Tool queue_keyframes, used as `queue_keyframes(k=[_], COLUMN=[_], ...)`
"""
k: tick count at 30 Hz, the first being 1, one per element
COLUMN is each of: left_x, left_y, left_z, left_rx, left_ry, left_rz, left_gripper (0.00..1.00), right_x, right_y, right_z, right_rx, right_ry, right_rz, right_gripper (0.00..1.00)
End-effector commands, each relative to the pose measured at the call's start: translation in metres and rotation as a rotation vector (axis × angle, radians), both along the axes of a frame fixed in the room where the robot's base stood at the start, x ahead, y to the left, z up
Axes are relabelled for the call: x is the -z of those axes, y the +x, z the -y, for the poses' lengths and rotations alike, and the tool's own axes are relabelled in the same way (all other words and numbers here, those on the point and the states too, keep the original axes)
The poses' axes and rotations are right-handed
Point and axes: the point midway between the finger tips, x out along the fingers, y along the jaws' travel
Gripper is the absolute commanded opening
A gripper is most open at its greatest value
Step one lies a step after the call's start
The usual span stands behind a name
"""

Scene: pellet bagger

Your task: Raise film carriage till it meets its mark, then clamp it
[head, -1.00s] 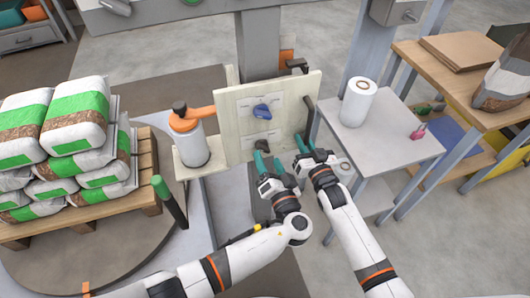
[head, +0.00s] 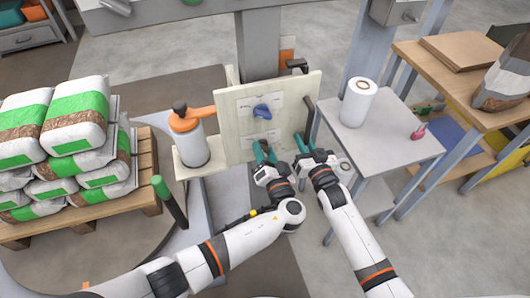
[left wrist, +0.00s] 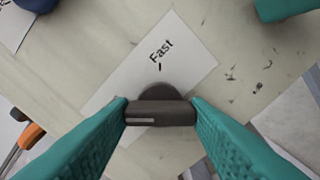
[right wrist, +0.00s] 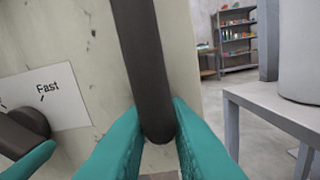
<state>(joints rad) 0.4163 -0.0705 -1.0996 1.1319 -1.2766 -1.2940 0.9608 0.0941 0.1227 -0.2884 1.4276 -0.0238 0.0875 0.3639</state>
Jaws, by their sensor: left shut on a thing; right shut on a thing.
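The film carriage is a pale board (head: 285,95) in the head view, with a dark upright handle (head: 308,112) at its right edge and a blue knob (head: 262,111) on its face. I cannot make out the carriage's height mark.
A pallet of bags (head: 65,125) is further left. A small grey table (head: 395,140) with a white roll (head: 357,101) is close to my right arm.

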Motion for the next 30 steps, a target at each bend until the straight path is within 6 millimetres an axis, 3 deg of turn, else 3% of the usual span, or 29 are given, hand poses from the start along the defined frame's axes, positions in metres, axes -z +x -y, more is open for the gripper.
queue_keyframes(k=[11,30], left_x=[0.0004,0.0002], left_y=[-0.0009,-0.001], left_z=[0.0005,0.0006], left_rx=[0.0,0.001], left_ry=[0.118,0.677], left_rz=[-0.035,-0.195], left_gripper=[0.21,0.21], right_x=[-0.0018,-0.0016], right_y=[0.0012,0.0012], right_z=[0.002,0.002], right_rx=[0.004,0.004], right_ry=[0.003,0.003], right_rz=[0.003,0.003], right_gripper=[0.0,0.0])
